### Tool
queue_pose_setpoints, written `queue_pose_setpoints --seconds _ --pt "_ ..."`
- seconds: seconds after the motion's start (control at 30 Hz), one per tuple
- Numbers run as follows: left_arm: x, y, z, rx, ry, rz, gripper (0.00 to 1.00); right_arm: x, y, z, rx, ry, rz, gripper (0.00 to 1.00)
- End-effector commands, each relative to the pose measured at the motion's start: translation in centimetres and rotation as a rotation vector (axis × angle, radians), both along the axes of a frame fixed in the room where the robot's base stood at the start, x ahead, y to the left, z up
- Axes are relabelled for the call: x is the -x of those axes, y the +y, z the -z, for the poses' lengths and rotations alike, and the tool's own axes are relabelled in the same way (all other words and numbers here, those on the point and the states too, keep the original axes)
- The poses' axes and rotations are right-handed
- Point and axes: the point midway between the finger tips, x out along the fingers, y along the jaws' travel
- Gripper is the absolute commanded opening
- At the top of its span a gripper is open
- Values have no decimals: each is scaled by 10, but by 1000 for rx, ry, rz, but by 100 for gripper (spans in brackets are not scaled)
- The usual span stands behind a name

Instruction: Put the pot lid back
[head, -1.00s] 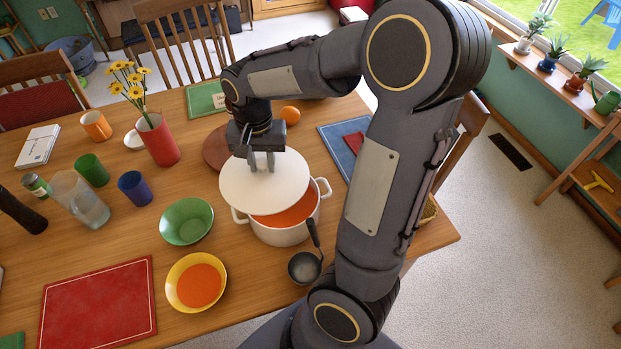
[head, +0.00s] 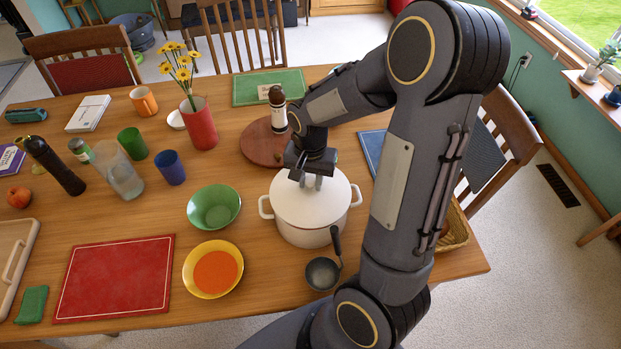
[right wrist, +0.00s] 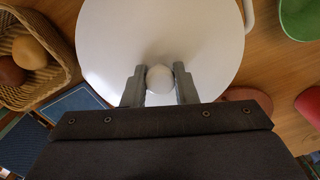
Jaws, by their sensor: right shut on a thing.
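The white pot (head: 306,236) stands on the table with a handle on each side. The white lid (head: 312,207) lies over its mouth, looks level and covers the opening, so the soup inside is hidden. Whether the rim is fully seated I cannot tell. My right gripper (head: 311,182) is above the lid, shut on its round knob. In the right wrist view the knob (right wrist: 160,79) sits between the two fingers, with the lid (right wrist: 205,35) spread out beyond. My left gripper is not in view.
A black ladle (head: 323,272) lies in front of the pot. A yellow bowl of orange soup (head: 214,270) and a green bowl (head: 214,207) stand to the left. A basket (head: 455,230) is right.

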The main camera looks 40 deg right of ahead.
Motion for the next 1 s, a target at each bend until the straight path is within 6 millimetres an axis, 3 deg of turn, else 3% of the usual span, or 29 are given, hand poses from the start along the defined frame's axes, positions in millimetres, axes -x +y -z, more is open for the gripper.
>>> queue_pose_setpoints --seconds 0.7,0.73,0.9,1.0 --pt "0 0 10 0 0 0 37 -1 0 11 0 -2 0 0" --pt "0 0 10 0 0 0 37 0 0 12 -1 -1 0 27" --pt "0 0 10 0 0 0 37 0 0 12 0 0 0 48" --pt "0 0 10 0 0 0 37 0 0 11 0 0 0 48"
